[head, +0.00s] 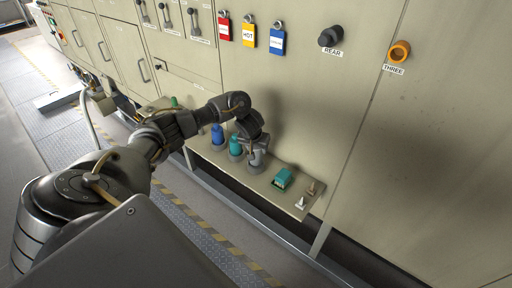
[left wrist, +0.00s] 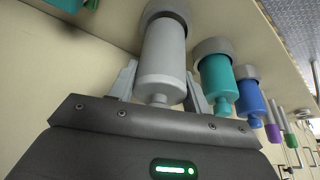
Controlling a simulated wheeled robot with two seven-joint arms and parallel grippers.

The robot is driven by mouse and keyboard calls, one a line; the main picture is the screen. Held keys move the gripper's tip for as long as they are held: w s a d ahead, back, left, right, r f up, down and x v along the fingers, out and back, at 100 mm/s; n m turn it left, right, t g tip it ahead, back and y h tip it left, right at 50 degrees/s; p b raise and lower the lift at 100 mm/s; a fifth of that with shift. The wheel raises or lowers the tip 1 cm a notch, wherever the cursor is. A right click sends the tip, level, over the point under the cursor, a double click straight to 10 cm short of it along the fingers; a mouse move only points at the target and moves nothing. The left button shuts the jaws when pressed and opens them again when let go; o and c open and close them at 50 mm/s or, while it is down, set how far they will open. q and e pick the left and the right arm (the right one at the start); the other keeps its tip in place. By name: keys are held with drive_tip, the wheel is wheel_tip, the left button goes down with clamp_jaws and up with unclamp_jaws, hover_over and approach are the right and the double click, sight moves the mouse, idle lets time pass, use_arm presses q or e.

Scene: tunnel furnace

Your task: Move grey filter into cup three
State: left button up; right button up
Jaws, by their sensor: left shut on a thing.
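The grey filter (head: 256,160) stands in a grey base on the narrow shelf (head: 233,166), partly hidden by my left gripper (head: 258,147). In the left wrist view the grey filter (left wrist: 163,62) is between the two fingers of my left gripper (left wrist: 160,88), which is shut on it. Its wide end still sits at the grey base (left wrist: 165,12). An orange ring-shaped cup (head: 399,52) on the panel at upper right has the label THREE (head: 394,69) below it; it looks empty. My right gripper is not in view.
A teal filter (head: 235,146) and a blue filter (head: 217,134) stand on the shelf left of the grey one. A teal block (head: 283,178) and small switches (head: 307,194) are to its right.

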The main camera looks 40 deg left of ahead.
use_arm(q)
drive_tip(key=shift+f, duration=0.5)
drive_tip(key=shift+f, duration=0.1)
drive_tip(key=shift+f, duration=0.45)
drive_tip(key=shift+f, duration=0.25)
drive_tip(key=shift+f, duration=0.2)
drive_tip(key=o, duration=1.1)
